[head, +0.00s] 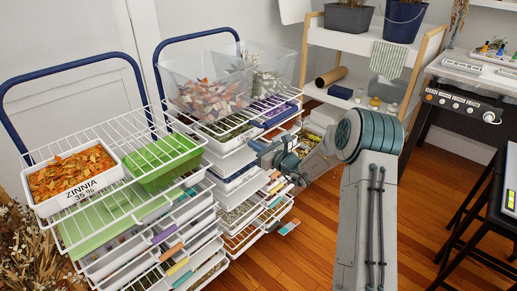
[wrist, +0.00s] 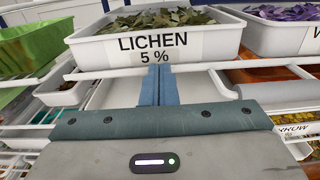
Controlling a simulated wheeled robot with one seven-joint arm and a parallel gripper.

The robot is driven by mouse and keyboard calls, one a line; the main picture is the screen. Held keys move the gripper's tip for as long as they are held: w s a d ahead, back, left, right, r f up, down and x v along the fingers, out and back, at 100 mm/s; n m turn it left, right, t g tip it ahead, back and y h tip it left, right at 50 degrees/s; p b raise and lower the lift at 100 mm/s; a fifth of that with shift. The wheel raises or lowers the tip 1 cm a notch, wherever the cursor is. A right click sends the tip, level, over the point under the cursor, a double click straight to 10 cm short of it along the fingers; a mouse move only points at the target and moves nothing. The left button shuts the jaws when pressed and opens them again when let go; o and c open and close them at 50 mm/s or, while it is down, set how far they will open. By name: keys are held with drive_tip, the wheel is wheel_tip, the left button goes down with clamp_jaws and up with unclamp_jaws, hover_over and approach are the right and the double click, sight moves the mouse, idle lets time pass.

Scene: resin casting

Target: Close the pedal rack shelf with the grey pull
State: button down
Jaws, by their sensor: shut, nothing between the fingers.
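Two white wire pedal racks with blue frames stand side by side in the head view, the left rack (head: 110,205) and the right rack (head: 226,172). Small coloured pulls sit on their shelf fronts. A low shelf (head: 276,222) of the right rack juts out toward the right. My gripper (head: 262,148) is at the right rack's front, partly hidden by my arm. In the wrist view its blue fingers (wrist: 158,84) are shut and empty, pointing at the shelf front below the tray labelled LICHEN (wrist: 160,42).
A tray labelled ZINNIA (head: 75,180) and a green tray (head: 165,160) stand on the left rack. Clear bins (head: 205,90) top the right rack. A wooden shelf unit (head: 365,45) stands behind. The wooden floor (head: 320,245) between racks and black stool (head: 490,215) is clear.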

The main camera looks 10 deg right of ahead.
drive_tip(key=v, duration=1.4)
drive_tip(key=s+a+r+n+g+p, duration=0.4)
drive_tip(key=s+a+r+n+g, duration=0.25)
drive_tip(key=s+n, duration=0.2)
drive_tip(key=s+a+r+n+g+p, duration=0.5)
drive_tip(key=s+r+n, duration=0.2)
drive_tip(key=s, duration=0.3)
drive_tip(key=s+d+r+n+h+p, duration=0.8)
drive_tip(key=s+r+n+h, duration=0.3)
drive_tip(key=s, duration=0.4)
drive_tip(key=shift+d+r+n+h+p, duration=0.3)
drive_tip(key=shift+d+r+n, duration=0.3)
drive_tip(key=shift+d, duration=0.3)
drive_tip(key=shift+f+t, duration=0.1)
drive_tip(key=shift+t, duration=0.15)
